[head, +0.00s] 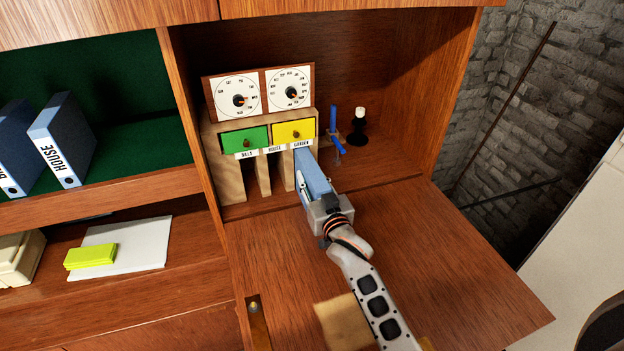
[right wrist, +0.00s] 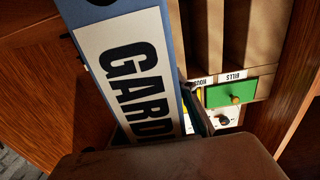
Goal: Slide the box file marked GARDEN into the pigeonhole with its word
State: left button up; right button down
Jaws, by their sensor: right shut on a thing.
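The blue box file (head: 313,174) is in my right gripper (head: 328,208), which is shut on its near end. In the right wrist view its white label (right wrist: 125,75) reads GARD, the rest hidden by the gripper. The small wooden pigeonhole unit (head: 230,180) has labels BILLS, HOUSE and GARDEN above its openings. The file's far end is at the GARDEN opening, under the GARDEN label (head: 302,145). I cannot tell how far inside it is. The BILLS and HOUSE openings look empty. My left gripper is not in view.
Green (head: 245,139) and yellow (head: 293,131) drawers and two dials sit above the openings. A blue stand (head: 334,127) and a black candlestick (head: 358,128) stand close to the right. The HOUSE file (head: 63,140) and another file are on the left shelf.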

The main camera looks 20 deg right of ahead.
jog(key=shift+w+p, duration=0.35)
jog(key=shift+w, duration=2.4)
dwell(5.2)
